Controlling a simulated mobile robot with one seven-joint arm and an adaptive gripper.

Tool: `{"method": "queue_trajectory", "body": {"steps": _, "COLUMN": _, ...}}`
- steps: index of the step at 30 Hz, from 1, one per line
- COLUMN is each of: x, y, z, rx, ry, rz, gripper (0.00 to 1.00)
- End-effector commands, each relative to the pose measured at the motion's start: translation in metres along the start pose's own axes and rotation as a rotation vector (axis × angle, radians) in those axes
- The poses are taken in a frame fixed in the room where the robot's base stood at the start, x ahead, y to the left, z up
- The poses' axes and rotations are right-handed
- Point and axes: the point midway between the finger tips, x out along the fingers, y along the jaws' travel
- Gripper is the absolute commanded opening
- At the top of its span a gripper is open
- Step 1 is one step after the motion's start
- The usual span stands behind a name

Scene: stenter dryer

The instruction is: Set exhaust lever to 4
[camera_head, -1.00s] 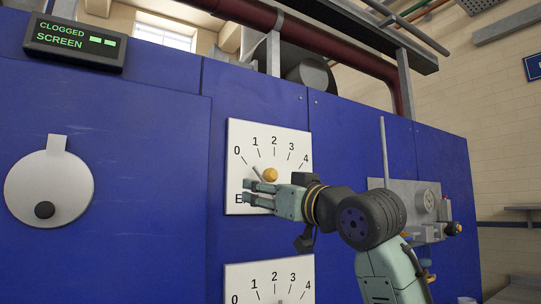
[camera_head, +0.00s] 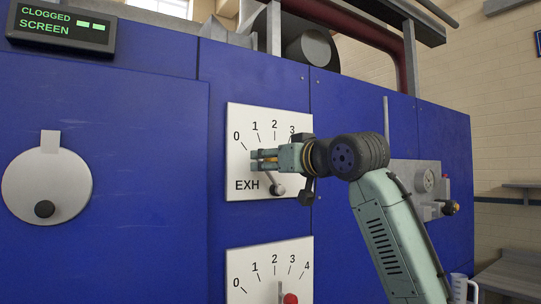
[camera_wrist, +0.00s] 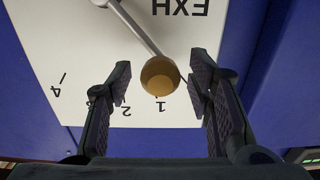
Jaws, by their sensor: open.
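The white exhaust panel marked EXH (camera_head: 238,125) is on the blue machine front, with a scale whose 0 to 3 show; my gripper hides the 4. The grey exhaust lever (camera_wrist: 135,27) ends in an orange ball knob (camera_wrist: 160,75). In the upside-down wrist view the knob appears over the scale near 1. My gripper (camera_head: 258,160) is at the panel and covers most of the lever in the head view. In the wrist view my gripper (camera_wrist: 163,85) is open, with one finger on each side of the knob and gaps between.
A second scale panel (camera_head: 245,265) with a red knob (camera_head: 290,299) is just below. A round grey cover (camera_head: 75,180) is at left. A grey fixture (camera_head: 405,180) juts from the machine at right. A display reads CLOGGED SCREEN (camera_head: 60,28).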

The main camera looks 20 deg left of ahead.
Motion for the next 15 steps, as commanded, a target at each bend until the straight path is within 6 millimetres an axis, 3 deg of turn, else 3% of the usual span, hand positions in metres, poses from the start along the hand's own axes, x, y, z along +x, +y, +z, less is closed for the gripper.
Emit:
{"method": "queue_trajectory", "body": {"steps": 11, "x": 0.006, "y": -0.0001, "z": 0.0007, "rx": 0.0, "ry": 0.0, "rz": 0.0, "gripper": 0.46}}
{"method": "queue_trajectory", "body": {"steps": 15, "x": 0.0059, "y": -0.0002, "z": 0.0005, "rx": 0.0, "ry": 0.0, "rz": 0.0, "gripper": 0.37}}
